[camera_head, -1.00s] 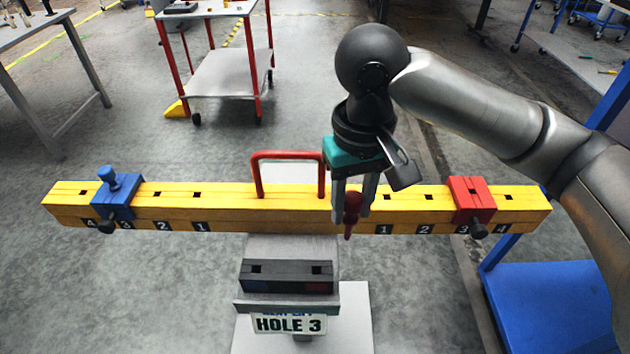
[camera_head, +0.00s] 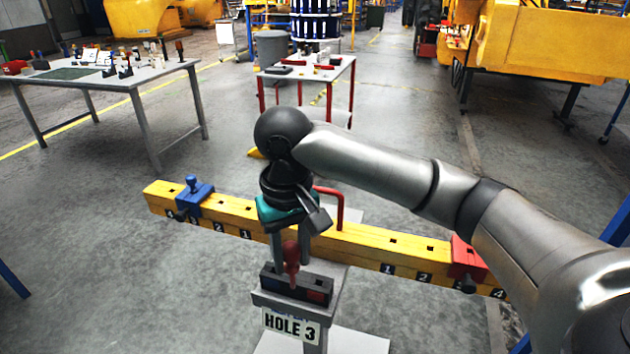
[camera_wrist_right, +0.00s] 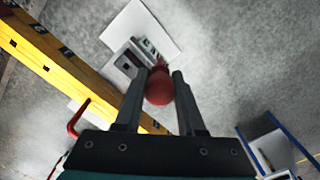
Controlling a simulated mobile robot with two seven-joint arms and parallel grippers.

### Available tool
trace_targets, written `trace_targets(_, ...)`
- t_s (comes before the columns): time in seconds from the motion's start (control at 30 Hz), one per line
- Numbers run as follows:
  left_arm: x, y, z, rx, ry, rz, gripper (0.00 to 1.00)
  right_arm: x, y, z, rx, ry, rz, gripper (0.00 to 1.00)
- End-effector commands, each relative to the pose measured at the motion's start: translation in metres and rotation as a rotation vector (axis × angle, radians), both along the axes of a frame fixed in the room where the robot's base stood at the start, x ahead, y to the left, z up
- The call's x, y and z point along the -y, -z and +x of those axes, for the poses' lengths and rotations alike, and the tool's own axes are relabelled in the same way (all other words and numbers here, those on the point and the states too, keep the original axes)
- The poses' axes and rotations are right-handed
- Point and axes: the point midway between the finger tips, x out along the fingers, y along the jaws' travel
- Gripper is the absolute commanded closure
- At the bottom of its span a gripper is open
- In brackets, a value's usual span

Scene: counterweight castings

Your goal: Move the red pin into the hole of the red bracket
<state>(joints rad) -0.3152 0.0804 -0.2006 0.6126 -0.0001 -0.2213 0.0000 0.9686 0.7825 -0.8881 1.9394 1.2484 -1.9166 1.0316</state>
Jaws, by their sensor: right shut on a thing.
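The red pin (camera_head: 290,262) is held upright in my right gripper (camera_head: 290,250), which is shut on it. In the wrist view the pin's round red head (camera_wrist_right: 160,86) sits between the two fingers (camera_wrist_right: 160,95). In the head view the pin overlaps the dark holder block (camera_head: 318,288) on the stand; I cannot tell whether its tip is above the block or in it. The red bracket (camera_head: 466,258) sits around the yellow beam (camera_head: 362,244) near its right end, partly hidden by my right arm. Its hole is not clearly visible. My left gripper is not in view.
A blue bracket with a blue pin (camera_head: 194,195) is on the beam's left part. A "HOLE 3" sign (camera_head: 291,326) is on the stand's front.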

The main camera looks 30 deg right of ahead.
Motion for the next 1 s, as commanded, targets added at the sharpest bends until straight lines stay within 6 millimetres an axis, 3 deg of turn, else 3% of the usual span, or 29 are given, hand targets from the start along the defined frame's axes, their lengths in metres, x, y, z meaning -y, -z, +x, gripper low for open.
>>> trace_targets(0.03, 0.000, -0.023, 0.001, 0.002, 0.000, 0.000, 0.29, 0.008, -0.016, 0.010, -0.004, 0.023, 0.001, 1.00)
trace_targets(0.2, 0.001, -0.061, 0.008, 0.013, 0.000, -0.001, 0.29, 0.036, -0.033, 0.037, -0.004, 0.073, 0.001, 1.00)
trace_targets(0.43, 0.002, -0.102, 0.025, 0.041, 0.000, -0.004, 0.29, 0.077, -0.044, 0.059, -0.002, 0.124, 0.001, 1.00)
trace_targets(0.63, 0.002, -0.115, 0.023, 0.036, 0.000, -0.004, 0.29, 0.096, -0.044, 0.064, -0.001, 0.142, 0.001, 1.00)
trace_targets(1.0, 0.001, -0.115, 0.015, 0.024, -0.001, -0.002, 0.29, 0.100, -0.056, 0.065, 0.003, 0.145, 0.000, 1.00)
